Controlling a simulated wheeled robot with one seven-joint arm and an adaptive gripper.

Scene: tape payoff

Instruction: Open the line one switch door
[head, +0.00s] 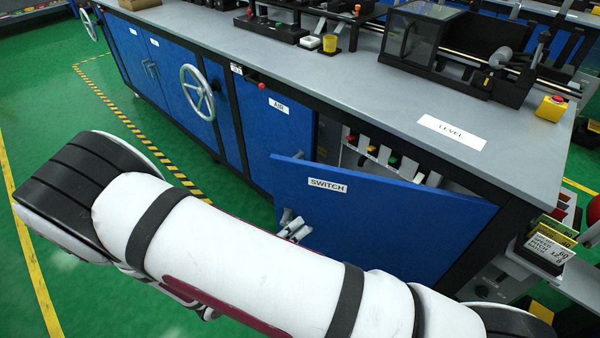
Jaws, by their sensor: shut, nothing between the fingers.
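The blue switch door (400,225), with a white SWITCH label, stands partly open. Its left edge is swung out from the cabinet, and its right side stays near the cabinet's right end. Through the gap above it I see a pale interior with several coloured switch parts (385,155). A small grey handle (286,215) shows near the door's left edge. My gripper (296,230) shows only as small grey fingers beside the handle, shut and empty, in front of the door. My white arm hides the rest of it and the door's lower part. I cannot tell whether the fingers touch the door.
The grey bench top (340,75) carries machines and a yellow box with a red button (551,107). The closed AIR door (270,125) and a handwheel (197,93) are to the left. Small boxes (547,250) stand at the right end. Green floor (100,110) is clear at left.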

